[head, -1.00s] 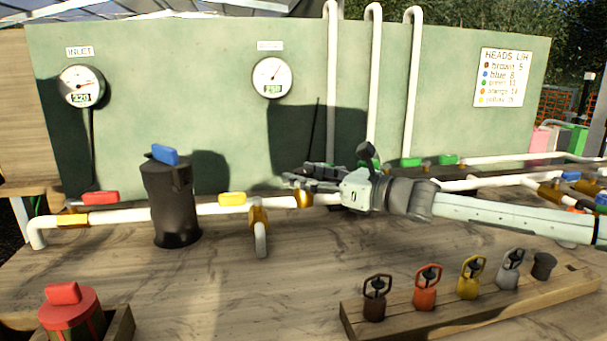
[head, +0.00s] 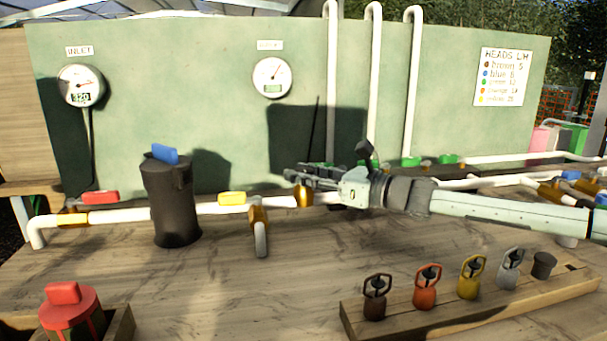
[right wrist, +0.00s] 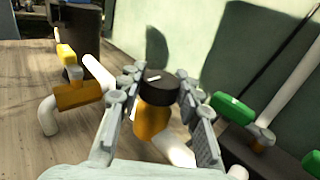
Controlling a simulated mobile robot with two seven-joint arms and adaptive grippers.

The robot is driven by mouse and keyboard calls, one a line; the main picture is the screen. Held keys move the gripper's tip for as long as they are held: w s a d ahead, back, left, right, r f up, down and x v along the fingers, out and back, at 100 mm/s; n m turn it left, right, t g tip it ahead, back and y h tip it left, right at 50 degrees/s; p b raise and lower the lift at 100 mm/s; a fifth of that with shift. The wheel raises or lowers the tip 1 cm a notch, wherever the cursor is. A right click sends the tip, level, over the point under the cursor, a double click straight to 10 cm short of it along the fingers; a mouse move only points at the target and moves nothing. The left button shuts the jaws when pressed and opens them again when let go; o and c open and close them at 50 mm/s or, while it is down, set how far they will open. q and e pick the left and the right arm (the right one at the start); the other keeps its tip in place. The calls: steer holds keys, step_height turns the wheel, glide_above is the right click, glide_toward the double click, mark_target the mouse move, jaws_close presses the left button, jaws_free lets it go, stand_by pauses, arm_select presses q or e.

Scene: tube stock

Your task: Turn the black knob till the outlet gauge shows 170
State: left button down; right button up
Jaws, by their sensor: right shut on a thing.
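The black knob (right wrist: 157,82) tops a brass regulator body (right wrist: 150,118) in the right wrist view. It has a small white mark on top. My right gripper (right wrist: 155,92) has a finger on each side of the knob and is shut on it. In the head view the right gripper (head: 300,178) covers the knob, and the brass body (head: 303,197) shows below. The outlet gauge (head: 272,77) hangs on the green panel, its needle pointing up and slightly right. Its green number window is too blurred to read. My left gripper is not in view.
The inlet gauge (head: 81,86) reads about 320. A black filter (head: 172,205) and a yellow-handled valve (head: 232,199) stand along the white pipe to the left. Green-handled valves (right wrist: 233,108) lie close to the right. A wooden rack (head: 440,315) holds several coloured heads in front.

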steer(key=shift+g, duration=0.3)
steer(key=n+g+y, duration=0.2)
steer(key=n+g, duration=0.2)
steer(key=g, duration=0.1)
steer(key=shift+w+g, duration=0.1)
steer(key=shift+g, duration=0.2)
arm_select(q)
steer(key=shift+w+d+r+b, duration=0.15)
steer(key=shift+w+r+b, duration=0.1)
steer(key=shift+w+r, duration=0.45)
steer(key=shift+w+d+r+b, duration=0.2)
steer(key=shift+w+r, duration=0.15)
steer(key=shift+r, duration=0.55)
arm_select(e)
steer(key=shift+n+g+y, duration=0.4)
steer(key=shift+n+g, duration=0.6)
steer(key=shift+g, duration=0.4)
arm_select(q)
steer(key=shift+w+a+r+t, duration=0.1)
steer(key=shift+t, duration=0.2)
arm_select(e)
steer(key=o, duration=1.2)
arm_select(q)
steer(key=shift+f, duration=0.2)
